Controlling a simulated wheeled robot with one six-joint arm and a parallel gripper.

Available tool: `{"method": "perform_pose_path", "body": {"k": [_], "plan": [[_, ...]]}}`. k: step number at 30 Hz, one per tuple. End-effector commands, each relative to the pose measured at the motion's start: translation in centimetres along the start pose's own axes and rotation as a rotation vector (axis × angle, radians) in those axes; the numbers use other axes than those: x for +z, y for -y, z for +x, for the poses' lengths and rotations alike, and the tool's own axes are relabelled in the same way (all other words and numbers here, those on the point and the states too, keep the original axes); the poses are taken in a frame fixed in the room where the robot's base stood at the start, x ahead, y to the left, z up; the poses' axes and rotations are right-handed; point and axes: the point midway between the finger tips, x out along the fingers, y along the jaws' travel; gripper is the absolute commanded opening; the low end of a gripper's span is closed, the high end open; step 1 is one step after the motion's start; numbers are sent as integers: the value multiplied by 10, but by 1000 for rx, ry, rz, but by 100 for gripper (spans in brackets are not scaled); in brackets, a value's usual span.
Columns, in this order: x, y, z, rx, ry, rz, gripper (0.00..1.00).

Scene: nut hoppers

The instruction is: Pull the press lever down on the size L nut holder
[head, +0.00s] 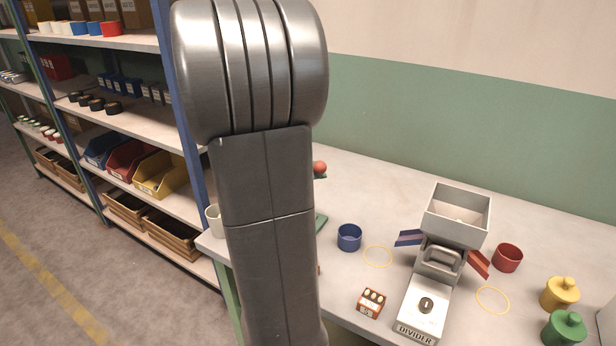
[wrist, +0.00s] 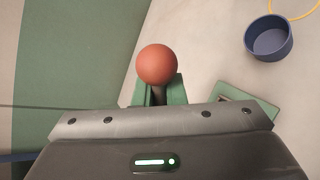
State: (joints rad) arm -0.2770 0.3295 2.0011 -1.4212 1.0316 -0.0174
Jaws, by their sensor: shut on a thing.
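The press lever shows as a red-orange ball knob (wrist: 157,64) on a short dark stem in the wrist view. The knob also shows in the head view (head: 320,168), just right of my arm. Green parts of the nut holder (wrist: 178,90) stand behind the stem. Most of the holder is hidden by my gripper and arm, and no size mark is visible. My gripper (wrist: 160,118) fills the bottom of the wrist view, right at the lever below the knob. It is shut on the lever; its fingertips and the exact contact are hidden.
A blue cup (head: 349,238) stands right of the holder, also in the wrist view (wrist: 268,40). Further right are a divider machine (head: 457,210), a small box (head: 371,303), a red cup (head: 507,258) and yellow and green jars. Shelves stand at the left.

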Motion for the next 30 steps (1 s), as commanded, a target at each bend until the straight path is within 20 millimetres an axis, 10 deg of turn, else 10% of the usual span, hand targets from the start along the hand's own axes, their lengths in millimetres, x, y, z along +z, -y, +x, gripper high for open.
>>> {"method": "perform_pose_path", "body": {"k": [30], "plan": [[-36, 81, 53, -21, -299, 448, 0]]}}
